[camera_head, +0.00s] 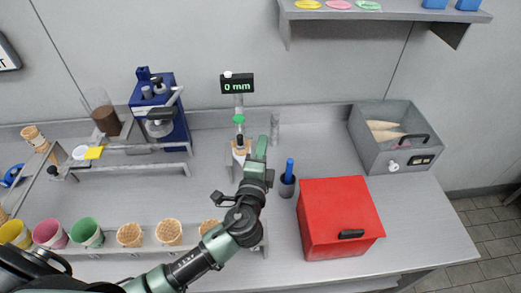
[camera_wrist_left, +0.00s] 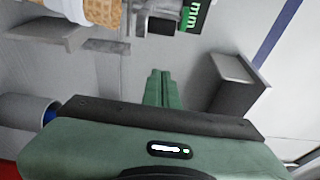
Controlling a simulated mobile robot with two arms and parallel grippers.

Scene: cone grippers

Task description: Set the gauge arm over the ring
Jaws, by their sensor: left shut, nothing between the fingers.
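The gauge has a black display (camera_head: 237,84) reading "0 mm" in green, with a green part (camera_head: 239,119) and a black lower part (camera_head: 240,141) below it. The display also shows, cut off, at the top of the left wrist view (camera_wrist_left: 193,16). Below the black part stands a cone with a white band (camera_head: 240,158); the cone also shows in the left wrist view (camera_wrist_left: 106,12). I cannot make out a separate ring or gauge arm. My left gripper (camera_head: 261,146) is shut and empty just right of the cone, its fingers (camera_wrist_left: 160,88) together. My right gripper is not in view.
A grey post (camera_head: 275,128) stands behind my left gripper. A cup (camera_head: 287,188) with a blue handle and a red box (camera_head: 340,215) stand to the right. A grey bin (camera_head: 395,145) is at the back right. A rack (camera_head: 198,243) with several cones lies in front.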

